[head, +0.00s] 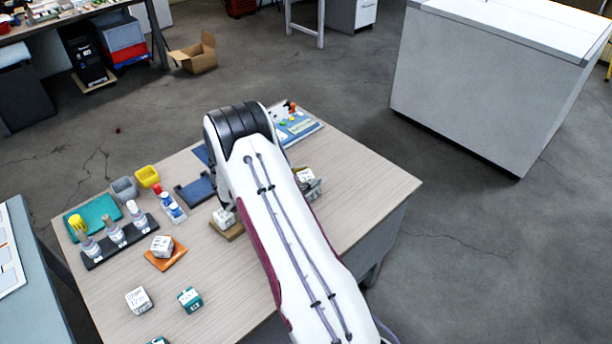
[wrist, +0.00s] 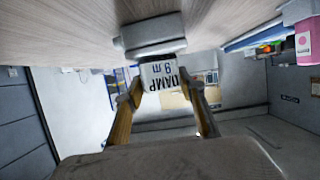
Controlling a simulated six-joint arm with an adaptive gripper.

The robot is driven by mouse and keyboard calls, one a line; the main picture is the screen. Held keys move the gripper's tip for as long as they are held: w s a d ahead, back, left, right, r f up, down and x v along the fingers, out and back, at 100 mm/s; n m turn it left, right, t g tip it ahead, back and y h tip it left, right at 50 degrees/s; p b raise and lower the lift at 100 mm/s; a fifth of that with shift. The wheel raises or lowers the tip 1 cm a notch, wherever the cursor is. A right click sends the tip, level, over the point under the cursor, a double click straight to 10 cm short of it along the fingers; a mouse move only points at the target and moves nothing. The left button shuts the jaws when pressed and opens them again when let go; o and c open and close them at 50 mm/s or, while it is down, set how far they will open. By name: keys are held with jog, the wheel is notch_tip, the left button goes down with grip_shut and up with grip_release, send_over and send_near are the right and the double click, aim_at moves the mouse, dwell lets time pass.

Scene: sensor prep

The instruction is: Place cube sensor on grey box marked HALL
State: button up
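No HALL marking is legible on that box. In the head view, my arm hides most of the gripper. A white cube (head: 306,175) and part of a grey box (head: 314,190) show just right of the arm.
Other cubes stand on the table: one on an orange pad (head: 163,259), a white one (head: 138,300), a teal one (head: 190,299) and one on a wooden pad (head: 229,231). A rack of bottles (head: 120,242) and grey and yellow bins (head: 147,176) are left. The table's right part is clear.

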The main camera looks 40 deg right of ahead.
jog(key=o, duration=0.4)
jog(key=shift+o, duration=0.2)
jog(key=shift+r, duration=0.2)
jog(key=v, duration=1.2)
jog(key=shift+f, duration=0.1)
